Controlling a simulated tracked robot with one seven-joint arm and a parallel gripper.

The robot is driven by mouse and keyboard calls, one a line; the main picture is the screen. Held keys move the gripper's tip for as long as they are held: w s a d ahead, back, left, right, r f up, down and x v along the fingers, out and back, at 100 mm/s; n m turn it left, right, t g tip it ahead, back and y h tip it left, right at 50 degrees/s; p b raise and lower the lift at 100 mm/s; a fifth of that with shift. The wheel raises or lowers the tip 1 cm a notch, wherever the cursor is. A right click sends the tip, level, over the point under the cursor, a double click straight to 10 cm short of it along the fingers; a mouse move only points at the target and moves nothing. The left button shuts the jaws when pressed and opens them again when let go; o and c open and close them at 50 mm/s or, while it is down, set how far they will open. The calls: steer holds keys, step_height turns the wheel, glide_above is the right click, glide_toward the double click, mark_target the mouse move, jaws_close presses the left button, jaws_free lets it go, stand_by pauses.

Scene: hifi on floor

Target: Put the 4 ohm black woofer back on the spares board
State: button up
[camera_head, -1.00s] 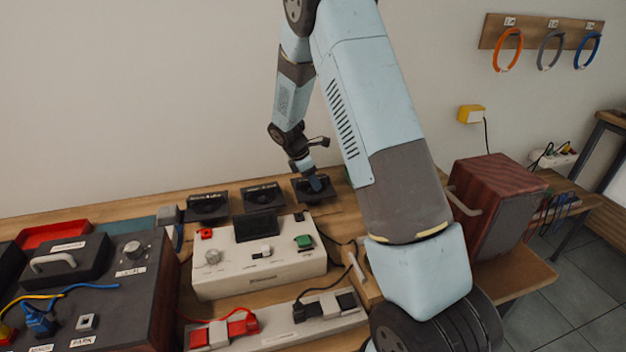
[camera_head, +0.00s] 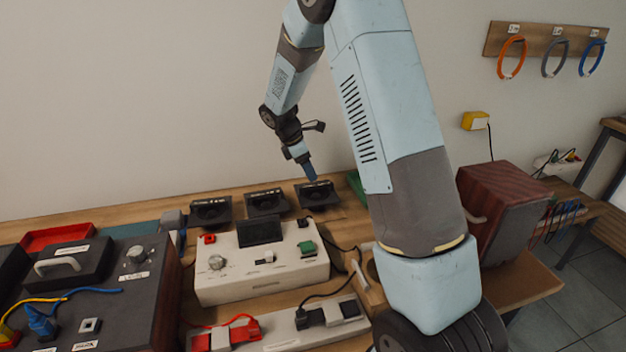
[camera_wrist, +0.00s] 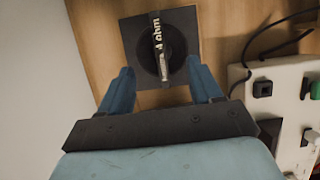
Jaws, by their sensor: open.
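The 4 ohm black woofer (camera_wrist: 160,46) lies face up on a wooden surface in the wrist view, with a "4 ohm" label across its middle. In the head view it appears to be the rightmost black woofer (camera_head: 318,196) of a row at the back of the bench. My gripper (camera_head: 311,177) is just above it in the head view. In the wrist view my open gripper (camera_wrist: 159,72) has its blue fingers apart on either side of the woofer's near edge, with nothing held between them. Whether a separate spares board lies beneath the woofer is unclear.
Two more black woofers stand to the left, a middle one (camera_head: 267,203) and a left one (camera_head: 211,211). A white tester (camera_head: 262,272) stands in front of them. A reddish wooden box (camera_head: 500,215) is to the right, behind my arm. Cables run beside the tester.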

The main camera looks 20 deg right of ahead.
steer(key=s+d+r+m+t+y, duration=0.25)
steer(key=s+r+m, duration=0.65)
steer(key=s+r, duration=1.1)
steer(key=s+r+m+t+y, duration=0.1)
steer(key=s+m, duration=0.3)
steer(key=s, duration=0.4)
steer(key=s+r+m+t+y, duration=0.1)
steer(key=s+r+m, duration=0.3)
steer(key=s, duration=0.5)
steer(key=shift+d+m+t, duration=0.15)
steer(key=shift+m+t, duration=0.35)
steer(key=shift+t, duration=0.05)
